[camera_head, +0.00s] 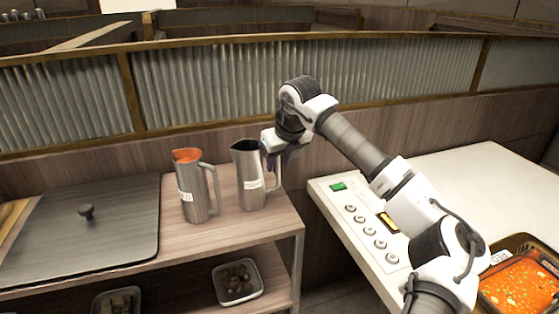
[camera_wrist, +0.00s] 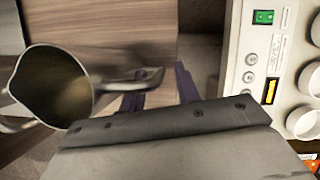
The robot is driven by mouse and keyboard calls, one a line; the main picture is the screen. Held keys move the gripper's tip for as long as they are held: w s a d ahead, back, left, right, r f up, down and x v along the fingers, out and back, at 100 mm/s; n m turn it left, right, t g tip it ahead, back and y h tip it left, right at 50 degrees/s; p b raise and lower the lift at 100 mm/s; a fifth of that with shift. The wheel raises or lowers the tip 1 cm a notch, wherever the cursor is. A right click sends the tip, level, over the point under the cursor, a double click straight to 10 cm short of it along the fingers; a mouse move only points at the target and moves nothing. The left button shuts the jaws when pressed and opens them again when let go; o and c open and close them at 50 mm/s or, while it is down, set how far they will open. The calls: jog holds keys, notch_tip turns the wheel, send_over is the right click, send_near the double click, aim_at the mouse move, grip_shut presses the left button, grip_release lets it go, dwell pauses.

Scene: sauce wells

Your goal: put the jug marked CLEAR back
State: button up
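A steel jug (camera_head: 250,172) with a white label too small to read stands upright on the wooden shelf top (camera_head: 265,228). It also shows from above in the wrist view (camera_wrist: 52,85), with a brownish inside and its handle pointing right. My gripper (camera_head: 277,158) is at the handle side of this jug. In the wrist view its two dark purple fingers (camera_wrist: 159,90) are apart, with the handle's outer end between them. I cannot tell if they touch it. A second steel jug (camera_head: 196,195), with orange sauce at its top and a partly hidden label, stands to the left.
A dark lidded panel (camera_head: 85,230) lies left of the jugs. Small bins (camera_head: 237,282) sit on the lower shelf. A white counter (camera_head: 370,240) with knobs and a green switch stands right, holding a tray of orange food (camera_head: 520,288). A ribbed partition (camera_head: 200,85) runs behind.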

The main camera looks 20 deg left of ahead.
jog(key=b+v, duration=0.1)
jog(key=v, duration=1.1)
jog(key=shift+r, duration=0.2)
